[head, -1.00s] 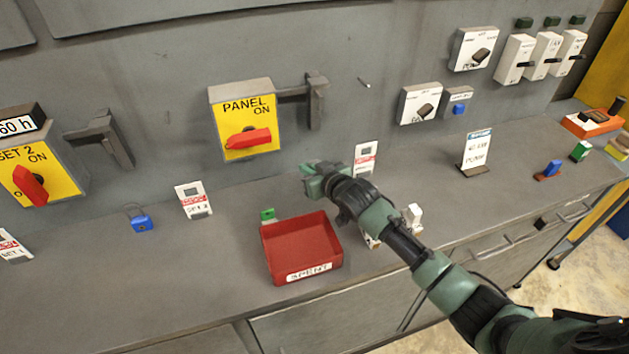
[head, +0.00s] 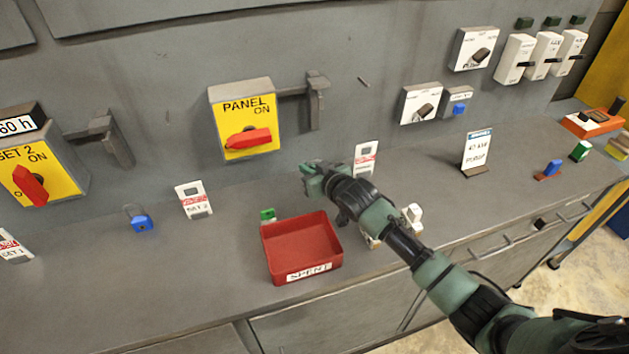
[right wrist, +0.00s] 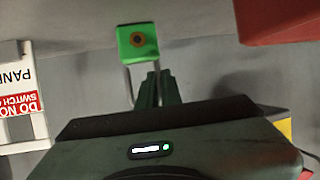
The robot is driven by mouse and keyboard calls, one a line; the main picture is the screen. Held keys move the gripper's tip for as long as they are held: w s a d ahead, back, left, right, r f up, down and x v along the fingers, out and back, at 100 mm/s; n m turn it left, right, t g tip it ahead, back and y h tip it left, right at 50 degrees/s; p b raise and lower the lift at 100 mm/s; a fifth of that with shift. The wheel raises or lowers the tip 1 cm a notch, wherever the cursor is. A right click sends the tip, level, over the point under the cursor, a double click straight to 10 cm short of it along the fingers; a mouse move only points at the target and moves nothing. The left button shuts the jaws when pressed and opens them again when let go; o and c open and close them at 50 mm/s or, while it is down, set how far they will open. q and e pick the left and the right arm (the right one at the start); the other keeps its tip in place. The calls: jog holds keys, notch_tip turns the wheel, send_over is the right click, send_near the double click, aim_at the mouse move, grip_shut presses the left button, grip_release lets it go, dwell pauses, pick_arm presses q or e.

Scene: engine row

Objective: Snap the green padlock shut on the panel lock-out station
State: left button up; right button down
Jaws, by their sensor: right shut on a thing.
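The green padlock (right wrist: 138,42) shows in the right wrist view, its dark round keyhole facing the camera and its grey shackle pointing toward my fingers. My right gripper (right wrist: 157,90) is shut on it at the shackle; the exact contact is partly hidden. In the head view my right gripper (head: 308,172) is above the bench, below and right of the panel station, and I cannot make out the padlock there. The yellow panel station (head: 228,115) has a red handle (head: 248,138) lying roughly level. My left gripper is not in view.
A red SPENT tray (head: 302,248) is on the bench just below my gripper, with a small green block (head: 268,214) at its back left. A white tag (head: 365,158) stands right of my gripper. A blue padlock (head: 141,223) lies left. A bracket (head: 316,100) juts right of the station.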

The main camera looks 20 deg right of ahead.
dwell(0.7)
notch_tip(320, 180, up, 10)
jog(key=shift+r+b, duration=0.1)
jog(key=shift+b, duration=0.7)
jog(key=s+r+m+h, duration=0.1)
jog(key=s+r, duration=0.5)
jog(key=s, duration=0.3)
jog(key=s+d+r+m+h, duration=0.1)
jog(key=s+r+h, duration=0.1)
jog(key=s+r, duration=0.4)
jog(key=s, duration=0.3)
jog(key=shift+r+m+t, duration=0.3)
jog(key=shift+w, duration=0.2)
